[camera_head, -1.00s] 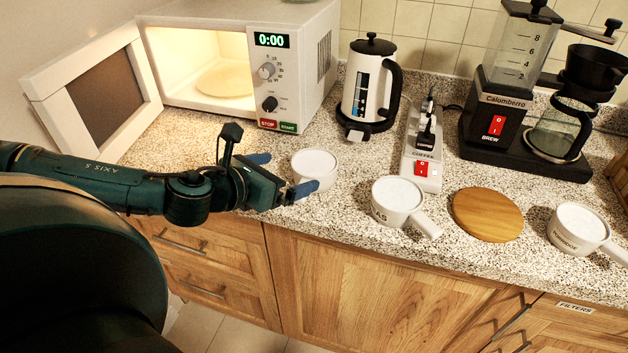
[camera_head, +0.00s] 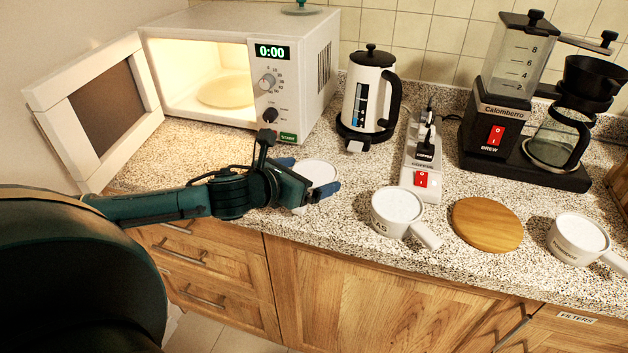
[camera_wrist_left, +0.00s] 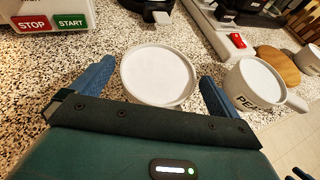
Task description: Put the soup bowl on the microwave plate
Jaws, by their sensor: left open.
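The white soup bowl (camera_head: 318,171) stands upright on the speckled counter in front of the microwave. It also shows in the left wrist view (camera_wrist_left: 158,75), between my blue fingertips and a little ahead of the palm. My left gripper (camera_head: 310,178) is open, with one finger on each side of the bowl; I cannot tell whether either finger touches it. The gripper hides part of the bowl in the head view. The microwave plate (camera_head: 226,92) is a pale round disc inside the lit, open microwave (camera_head: 200,48).
The microwave door (camera_head: 98,100) stands open to the left. A kettle (camera_head: 368,95), a power strip (camera_head: 422,160), white handled cups (camera_head: 398,208) (camera_head: 580,238), a round wooden board (camera_head: 486,224) and a coffee machine (camera_head: 525,110) stand to the right.

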